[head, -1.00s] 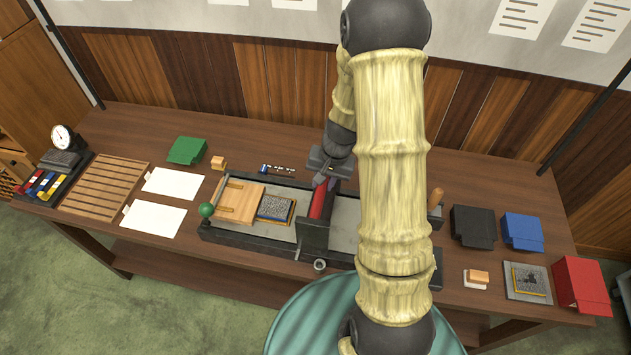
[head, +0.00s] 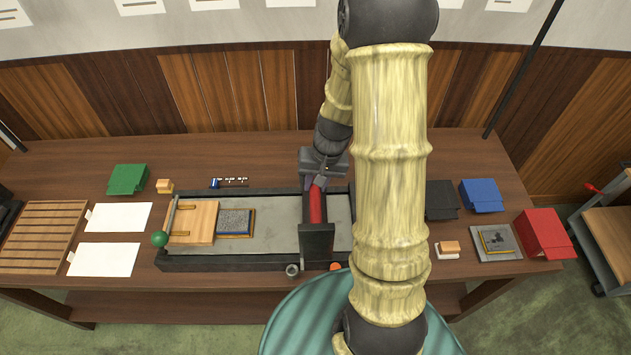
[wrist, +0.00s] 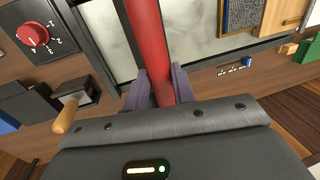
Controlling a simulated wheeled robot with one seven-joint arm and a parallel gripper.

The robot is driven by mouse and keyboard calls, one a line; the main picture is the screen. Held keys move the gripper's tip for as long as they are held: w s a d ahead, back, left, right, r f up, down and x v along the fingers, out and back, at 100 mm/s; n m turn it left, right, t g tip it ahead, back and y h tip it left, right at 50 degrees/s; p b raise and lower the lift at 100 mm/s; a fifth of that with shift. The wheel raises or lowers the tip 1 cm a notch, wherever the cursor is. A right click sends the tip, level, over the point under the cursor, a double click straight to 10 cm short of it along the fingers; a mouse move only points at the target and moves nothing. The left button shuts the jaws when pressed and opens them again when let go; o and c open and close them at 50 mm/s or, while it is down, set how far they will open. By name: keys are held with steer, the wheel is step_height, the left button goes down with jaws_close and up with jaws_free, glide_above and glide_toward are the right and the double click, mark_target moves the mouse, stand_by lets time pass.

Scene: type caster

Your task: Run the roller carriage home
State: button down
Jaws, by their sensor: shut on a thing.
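The roller carriage (head: 316,242) is a dark frame with a red roller bar (head: 316,206), standing across the press bed (head: 275,212) right of its middle. The red bar also shows in the wrist view (wrist: 150,50). My gripper (head: 316,182) reaches in from behind, its two purple-grey fingers (wrist: 158,88) on either side of the red bar, shut on it. On the bed's left part are a pale wooden board (head: 193,221) and a grey type block (head: 235,222). My arm hides the bed's right end in the head view.
A green-knobbed lever (head: 159,239) stands at the bed's left end. In the wrist view, a wooden handle (wrist: 66,116) and a red dial (wrist: 32,33) lie to the left. White sheets (head: 105,259) and a slatted rack (head: 42,235) are further left. A red box (head: 545,234) stands right.

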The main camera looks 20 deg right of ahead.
steer(key=shift+d, duration=0.2)
steer(key=c, duration=1.5)
jaws_free()
steer(key=o, duration=0.3)
steer(key=shift+s+d, duration=0.1)
steer(key=shift+d, duration=0.05)
steer(key=shift+o, duration=0.2)
steer(key=shift+a, duration=0.2)
steer(key=s+d+r+b, duration=0.1)
steer(key=d+r+b, duration=0.1)
steer(key=r, duration=1.5)
steer(key=shift+d, duration=0.65)
steer(key=s+a+f+n, duration=0.1)
steer(key=s+a+f, duration=0.1)
steer(key=s+a+f+n+t+h, duration=0.1)
steer(key=s+a+f, duration=0.2)
steer(key=s+a+f+n+h, duration=0.1)
steer(key=s+a+f+n, duration=0.1)
steer(key=a+f, duration=0.1)
steer(key=shift+s+a+f+t, duration=0.1)
steer(key=shift+s+a+t, duration=0.05)
steer(key=shift+s+t, duration=0.25)
